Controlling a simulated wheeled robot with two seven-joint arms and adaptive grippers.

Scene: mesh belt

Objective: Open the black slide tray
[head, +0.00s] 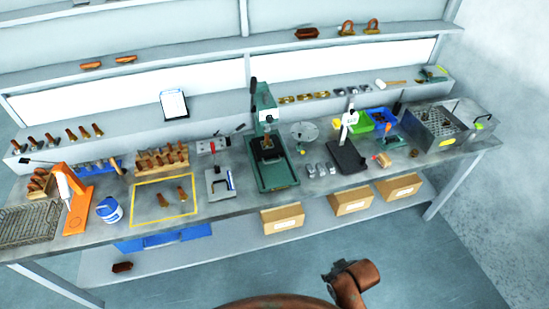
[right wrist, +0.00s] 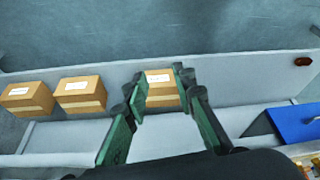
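In the head view a green press (head: 284,178) stands on the middle of the workbench, with a black block-like part (head: 267,152) in its lower frame. This may be the black slide tray; I cannot tell whether it is open. A black flat base (head: 346,157) of a white-topped stand lies to its right. My right gripper (right wrist: 160,86) shows in the right wrist view with its green-padded fingers apart and nothing between them. A cardboard box lies beyond the fingertips. The press is not visible in that view. My left gripper is in neither view.
Cardboard boxes (head: 282,219) stand on the lower shelf, and a blue bin (head: 165,238) is at its left. Small grey blocks (head: 318,170) lie right of the press. A clamp fixture (head: 218,183) is left of it. A metal mesh box (head: 435,128) stands at the right end.

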